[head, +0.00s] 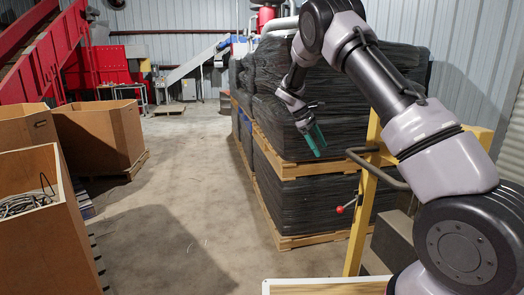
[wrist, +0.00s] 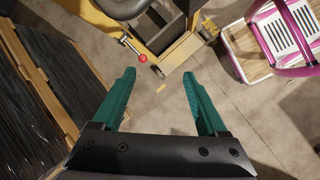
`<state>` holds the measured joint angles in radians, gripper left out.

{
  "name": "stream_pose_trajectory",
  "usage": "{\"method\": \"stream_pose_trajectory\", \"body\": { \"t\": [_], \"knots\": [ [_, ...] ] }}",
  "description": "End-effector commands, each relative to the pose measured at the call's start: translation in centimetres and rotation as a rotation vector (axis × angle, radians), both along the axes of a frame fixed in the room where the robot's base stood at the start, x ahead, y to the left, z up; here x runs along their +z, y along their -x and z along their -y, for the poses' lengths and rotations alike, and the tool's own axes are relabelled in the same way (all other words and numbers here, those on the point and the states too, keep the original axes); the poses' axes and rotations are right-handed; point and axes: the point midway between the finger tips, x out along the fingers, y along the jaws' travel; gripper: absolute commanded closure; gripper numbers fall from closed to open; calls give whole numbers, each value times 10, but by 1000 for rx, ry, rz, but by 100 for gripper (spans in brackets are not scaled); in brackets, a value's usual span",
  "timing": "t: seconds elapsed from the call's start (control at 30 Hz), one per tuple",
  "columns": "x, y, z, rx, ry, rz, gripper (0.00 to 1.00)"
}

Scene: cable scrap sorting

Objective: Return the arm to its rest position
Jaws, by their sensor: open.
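My gripper (head: 315,139) hangs in the air in the head view, in front of the black-wrapped pallet stacks, with its green fingers pointing down. In the wrist view my gripper (wrist: 160,95) shows two green fingers spread apart with nothing between them. Bare concrete floor lies below the gap. My arm is bent, rising on the right of the head view and coming down to the gripper.
Black-wrapped stacks (head: 350,125) on wooden pallets stand behind the gripper. A yellow frame (head: 361,222) with a red-knobbed lever (head: 340,210) is near my arm. Brown bins (head: 98,135) line the left, one with cable (head: 28,203). The aisle between is clear.

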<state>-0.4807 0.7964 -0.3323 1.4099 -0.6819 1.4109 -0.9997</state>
Motion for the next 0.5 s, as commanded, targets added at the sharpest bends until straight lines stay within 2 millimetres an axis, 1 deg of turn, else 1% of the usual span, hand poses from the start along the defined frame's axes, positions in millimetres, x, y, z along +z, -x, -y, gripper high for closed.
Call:
{"method": "stream_pose_trajectory", "body": {
  "t": [0.03, 0.07, 0.1, 0.17, 0.2, 0.27, 0.3, 0.37, 0.4, 0.47, 0.5],
  "knots": [
    [24, 10, 7, -55, -51, 41, 24],
    [35, 17, 10, -85, -79, 63, 24],
    [50, 25, 14, -128, -115, 94, 24],
    [71, 39, 19, -189, -168, 137, 24],
    [86, 49, 23, -232, -204, 166, 24],
    [106, 65, 27, -292, -256, 210, 24],
    [119, 76, 29, -333, -291, 238, 24],
    [137, 94, 33, -393, -340, 279, 24],
    [149, 106, 35, -431, -373, 308, 24],
    [165, 125, 38, -491, -422, 348, 24],
    [176, 138, 40, -529, -453, 376, 24]
  ]
}}
